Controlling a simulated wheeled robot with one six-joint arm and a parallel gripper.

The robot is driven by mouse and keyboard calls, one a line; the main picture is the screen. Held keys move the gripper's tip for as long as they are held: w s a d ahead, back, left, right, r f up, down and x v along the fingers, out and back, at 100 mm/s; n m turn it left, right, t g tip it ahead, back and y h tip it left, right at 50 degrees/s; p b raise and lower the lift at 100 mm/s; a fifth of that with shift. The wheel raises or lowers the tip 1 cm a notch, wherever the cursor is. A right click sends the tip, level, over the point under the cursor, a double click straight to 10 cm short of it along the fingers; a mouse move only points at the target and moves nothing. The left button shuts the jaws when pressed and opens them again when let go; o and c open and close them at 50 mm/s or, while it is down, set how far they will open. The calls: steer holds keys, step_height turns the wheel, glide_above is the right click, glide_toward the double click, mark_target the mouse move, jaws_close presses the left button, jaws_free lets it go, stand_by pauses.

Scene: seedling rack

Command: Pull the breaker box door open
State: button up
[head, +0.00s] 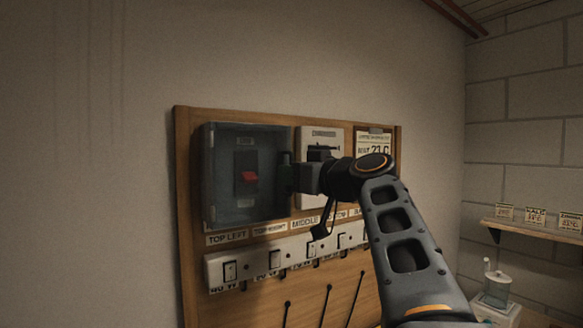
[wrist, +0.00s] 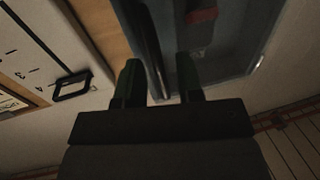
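The breaker box (head: 222,205) is mounted at the upper left of a wooden board, with a smoky see-through door (head: 218,150). The door looks closed, and a red switch (head: 249,176) shows through it. A dark upright handle (head: 285,165) is at the door's right edge, partly hidden by my gripper (head: 292,181). In the wrist view the handle (wrist: 150,50) runs as a dark bar between the two fingers of my gripper (wrist: 160,80). The fingers are apart, with gaps seen beside the bar. I cannot tell how deep the bar sits between them.
A white timer-like panel (head: 312,196) with a black handle is just right of the box, close to my gripper. A row of labelled switches (head: 226,271) runs below. A shelf (head: 535,228) with small cards is on the right wall. The wall left of the board is clear.

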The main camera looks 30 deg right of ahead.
steer(key=shift+w+a, duration=0.15)
steer(key=shift+w, duration=0.3)
steer(key=shift+c, duration=0.4)
jaws_close()
